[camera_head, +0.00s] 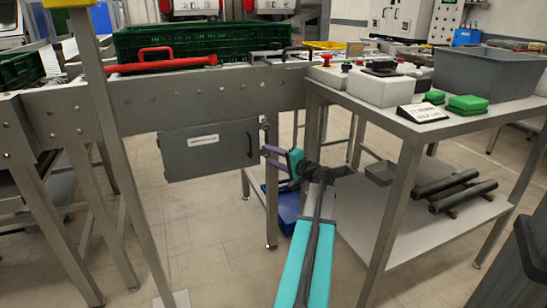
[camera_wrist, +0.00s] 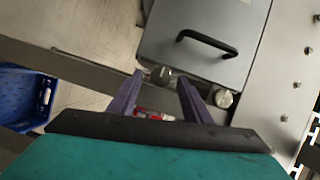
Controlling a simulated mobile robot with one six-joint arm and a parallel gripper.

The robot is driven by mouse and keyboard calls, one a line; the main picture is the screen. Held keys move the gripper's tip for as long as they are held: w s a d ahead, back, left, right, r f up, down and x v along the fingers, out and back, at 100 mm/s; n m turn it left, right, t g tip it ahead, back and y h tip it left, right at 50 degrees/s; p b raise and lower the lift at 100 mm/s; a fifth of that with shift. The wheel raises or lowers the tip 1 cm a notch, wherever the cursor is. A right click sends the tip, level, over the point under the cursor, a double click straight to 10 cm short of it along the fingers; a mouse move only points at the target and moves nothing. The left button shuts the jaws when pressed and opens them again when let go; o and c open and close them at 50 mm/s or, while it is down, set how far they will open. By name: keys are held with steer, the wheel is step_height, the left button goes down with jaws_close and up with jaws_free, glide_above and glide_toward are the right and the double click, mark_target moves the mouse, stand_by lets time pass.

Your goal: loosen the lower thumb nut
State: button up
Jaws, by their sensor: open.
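A grey hinged panel (camera_head: 207,150) with a black handle (camera_wrist: 207,43) hangs under the conveyor frame. Two round metal thumb nuts sit along its edge nearest my gripper. In the wrist view the conveyor frame is on the right and the floor on the left, so the lower thumb nut (camera_wrist: 161,75) is the left one and the upper thumb nut (camera_wrist: 223,98) the right one. My gripper (camera_head: 266,156) is open, and its purple fingertips (camera_wrist: 160,79) appear either side of the lower nut. I cannot tell whether they touch it. The right finger lies between the two nuts.
A blue crate (camera_wrist: 25,95) stands on the floor below. The conveyor frame (camera_head: 220,98) runs above the panel and carries a green crate (camera_head: 200,40) and a red-handled bar (camera_head: 160,62). A table (camera_head: 400,125) with a lower shelf stands at right.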

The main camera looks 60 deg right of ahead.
steer(key=p+v, duration=0.3)
steer(key=v, duration=1)
steer(key=shift+s+p, duration=0.35)
